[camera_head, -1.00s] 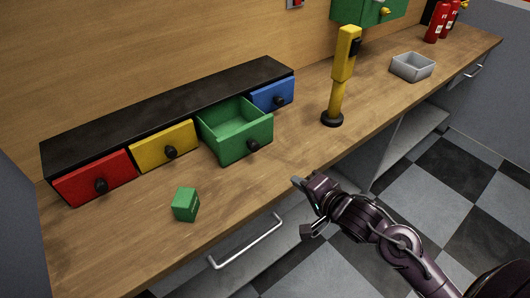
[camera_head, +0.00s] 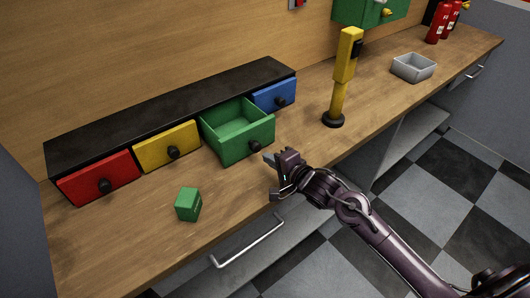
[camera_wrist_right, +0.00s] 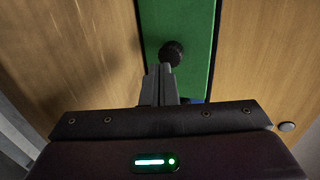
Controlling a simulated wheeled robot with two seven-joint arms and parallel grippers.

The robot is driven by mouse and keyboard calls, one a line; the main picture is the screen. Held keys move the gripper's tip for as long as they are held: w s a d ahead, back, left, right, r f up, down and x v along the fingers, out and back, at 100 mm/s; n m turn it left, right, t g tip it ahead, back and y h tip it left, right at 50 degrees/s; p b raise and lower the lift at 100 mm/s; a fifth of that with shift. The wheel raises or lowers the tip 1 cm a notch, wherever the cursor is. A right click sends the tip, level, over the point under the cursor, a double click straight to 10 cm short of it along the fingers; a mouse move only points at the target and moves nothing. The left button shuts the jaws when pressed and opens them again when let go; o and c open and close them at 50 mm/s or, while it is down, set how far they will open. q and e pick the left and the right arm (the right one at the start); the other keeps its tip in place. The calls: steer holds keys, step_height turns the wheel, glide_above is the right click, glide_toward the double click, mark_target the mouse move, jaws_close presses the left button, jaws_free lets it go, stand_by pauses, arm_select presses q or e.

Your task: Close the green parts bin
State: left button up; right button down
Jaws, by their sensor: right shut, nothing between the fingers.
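The green parts bin (camera_head: 246,145) is pulled out of the black cabinet (camera_head: 160,112) like a drawer and looks empty inside. Its dark round knob (camera_head: 255,146) is on the front face. My right gripper (camera_head: 268,160) is just in front of and a little right of that knob, with its fingers shut and empty. In the right wrist view the shut fingers (camera_wrist_right: 161,84) point at the green front (camera_wrist_right: 200,40), and their tips are close to the knob (camera_wrist_right: 171,53). I cannot tell whether they touch it. My left gripper is not in view.
The red bin (camera_head: 98,180), yellow bin (camera_head: 167,147) and blue bin (camera_head: 275,96) are shut. A green cube (camera_head: 188,204) lies on the worktop (camera_head: 135,238) at front left. A yellow post (camera_head: 342,85) stands right of the cabinet. A grey tray (camera_head: 413,67) sits further right.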

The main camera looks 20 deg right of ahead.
mark_target(258, 146)
steer(key=shift+w+a, duration=0.25)
steer(key=shift+w, duration=0.4)
steer(key=shift+w+a, duration=0.25)
steer(key=shift+w, duration=0.35)
steer(key=shift+w+r+p, duration=0.15)
steer(key=shift+w+p, duration=0.15)
steer(key=shift+w, duration=0.1)
steer(key=w, duration=0.1)
steer(key=w+a, duration=0.1)
steer(key=w, duration=0.1)
steer(key=shift+w+a+r, duration=0.1)
steer(key=x, duration=0.2)
steer(key=r+b+x, duration=0.1)
steer(key=x, duration=0.5)
steer(key=shift+w+a+r+b, duration=0.15)
steer(key=shift+w+r+b, duration=0.05)
steer(key=shift+r+b, duration=0.15)
steer(key=shift+w, duration=0.1)
steer(key=shift+r, duration=0.15)
